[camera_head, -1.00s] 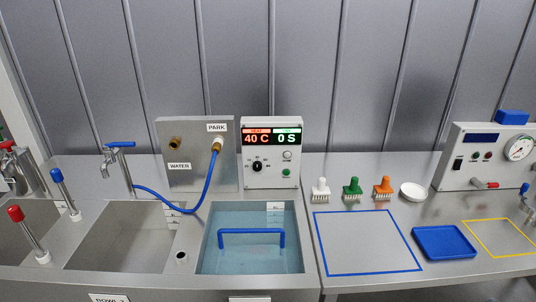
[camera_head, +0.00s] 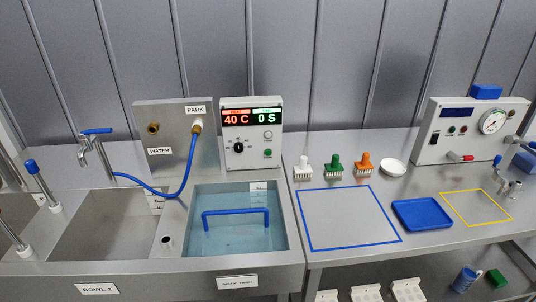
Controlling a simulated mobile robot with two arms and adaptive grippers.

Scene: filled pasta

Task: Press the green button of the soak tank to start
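The soak tank (camera_head: 285,240) is a steel basin with clear bluish water and a blue handle bar (camera_head: 236,212) across it. Behind it stands a white control box (camera_head: 251,133) with a display reading 40 C in red and 0 S in green. The box has a black dial (camera_head: 238,147) and a small grey-white button above a green button (camera_head: 268,153) at its lower right. Nothing covers the green button. Neither of my grippers shows in the view.
A blue hose (camera_head: 160,193) runs to a steel panel (camera_head: 174,160) left of the box. Brushes in white, green (camera_head: 334,166) and orange stand right of the tank. A blue tray (camera_head: 422,214) lies farther right. The blue-outlined area (camera_head: 345,220) is empty.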

